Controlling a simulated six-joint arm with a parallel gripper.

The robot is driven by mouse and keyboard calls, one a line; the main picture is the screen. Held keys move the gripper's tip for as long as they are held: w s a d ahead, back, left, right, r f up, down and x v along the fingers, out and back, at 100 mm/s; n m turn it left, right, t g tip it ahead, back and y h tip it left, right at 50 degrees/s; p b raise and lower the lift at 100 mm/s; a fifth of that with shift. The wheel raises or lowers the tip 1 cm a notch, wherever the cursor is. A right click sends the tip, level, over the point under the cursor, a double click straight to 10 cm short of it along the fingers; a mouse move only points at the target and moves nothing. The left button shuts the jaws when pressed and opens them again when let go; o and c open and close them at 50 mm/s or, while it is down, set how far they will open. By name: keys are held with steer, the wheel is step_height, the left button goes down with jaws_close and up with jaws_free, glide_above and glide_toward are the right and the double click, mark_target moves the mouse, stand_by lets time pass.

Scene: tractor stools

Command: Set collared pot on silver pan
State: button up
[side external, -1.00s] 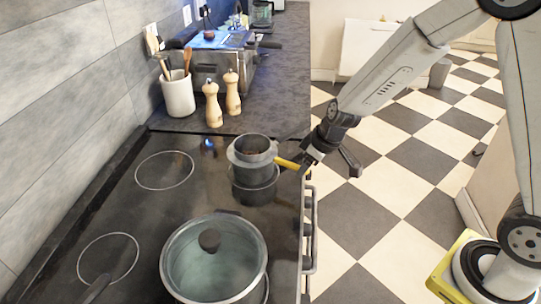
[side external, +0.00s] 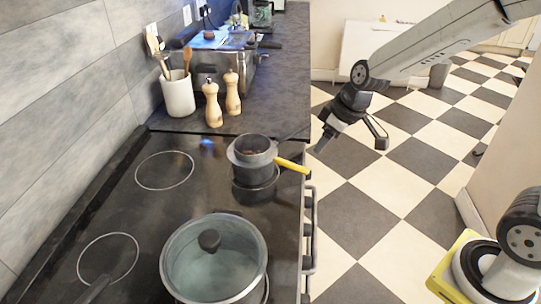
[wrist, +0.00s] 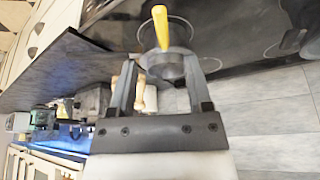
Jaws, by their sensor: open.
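The collared pot (side external: 252,146) stands over the back right burner of the hob, upright, with its yellow handle (side external: 291,165) pointing right. A dark rounded shape and a ring show below its collar; I cannot tell whether this is a pan under it or its own body and reflection. The wrist view shows the yellow handle (wrist: 160,26) and the pot (wrist: 167,68) beyond my fingers. A large silver pan (side external: 172,283) with a glass lid stands at the front of the hob. My gripper (side external: 349,144) is open and empty, right of the handle and apart from it.
The left burners are mostly clear. Open floor lies right of the counter edge, with an oven rail (side external: 311,225) along the front.

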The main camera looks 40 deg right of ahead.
steer(key=shift+v, duration=1.2)
steer(key=s+f+m+g+h, duration=0.1)
steer(key=s+f+m, duration=0.3)
steer(key=s+f, duration=0.4)
steer(key=s, duration=0.2)
steer(key=shift+s+d+g+h, duration=0.25)
steer(key=shift+d+g+h, duration=0.05)
steer(key=shift+d+g, duration=0.1)
